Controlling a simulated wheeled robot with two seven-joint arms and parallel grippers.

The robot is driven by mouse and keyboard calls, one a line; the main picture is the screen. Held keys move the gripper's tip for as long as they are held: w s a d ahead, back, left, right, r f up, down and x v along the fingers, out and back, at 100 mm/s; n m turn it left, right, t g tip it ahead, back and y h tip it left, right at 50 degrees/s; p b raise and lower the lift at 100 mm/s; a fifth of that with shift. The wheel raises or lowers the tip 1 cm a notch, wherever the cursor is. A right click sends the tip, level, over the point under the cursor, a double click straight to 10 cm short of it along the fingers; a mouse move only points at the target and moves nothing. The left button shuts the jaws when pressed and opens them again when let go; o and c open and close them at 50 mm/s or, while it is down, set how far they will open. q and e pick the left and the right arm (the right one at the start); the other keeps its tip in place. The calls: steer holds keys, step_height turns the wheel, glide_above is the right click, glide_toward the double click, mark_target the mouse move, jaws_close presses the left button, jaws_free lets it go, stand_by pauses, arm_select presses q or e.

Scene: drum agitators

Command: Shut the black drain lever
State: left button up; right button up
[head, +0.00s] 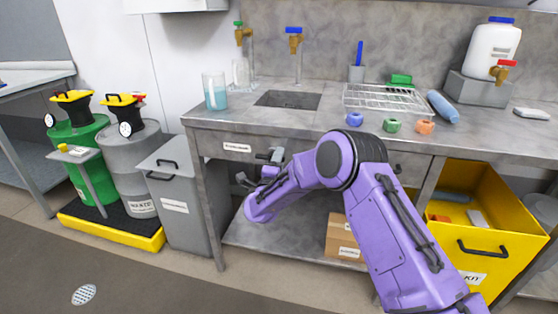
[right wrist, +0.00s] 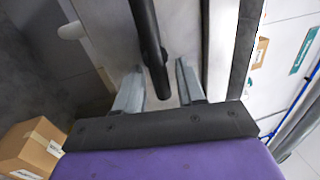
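My right gripper (head: 272,158) is at the front of the grey bench, below the sink, near the labelled drawer front. In the right wrist view the right gripper (right wrist: 158,82) is open, with one grey finger on each side of a black bar (right wrist: 146,28). The bar has a rounded near end and reaches in between the fingers, which are apart from it. It looks like the black lever, but I cannot tell for sure that it is not a handle. My purple arm hides part of the bench front. My left gripper is not in view.
The sink (head: 288,100) is set in the worktop above. A cardboard box (head: 342,236) sits on the lower shelf. A yellow drawer (head: 500,250) stands open at the right. A grey bin (head: 172,205) and drums on a yellow-edged tray (head: 110,229) stand left. The floor in front is clear.

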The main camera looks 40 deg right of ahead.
steer(key=v, duration=1)
steer(key=shift+s+a+f, duration=0.1)
steer(key=shift+s+a, duration=0.05)
